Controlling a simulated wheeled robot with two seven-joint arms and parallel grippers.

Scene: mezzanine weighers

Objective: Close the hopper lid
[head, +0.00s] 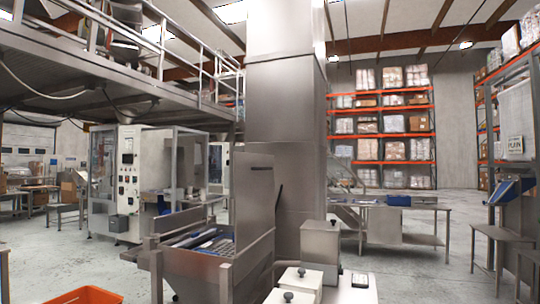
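The hopper (186,262) is a grey metal bin with sloping walls, in the lower middle of the head view. Its top is open, and blue and grey parts show inside it. A flat metal panel (253,200), which looks like the hopper lid, stands upright along the right side of the opening. The panel's hinge is not clear. Neither of my grippers is in view.
A wide metal column (287,130) rises behind the hopper. Metal boxes with black knobs (320,245) stand at its right front. An orange crate (85,296) is at the bottom left. A metal table (402,210) stands behind right. Open floor (400,283) lies at the right.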

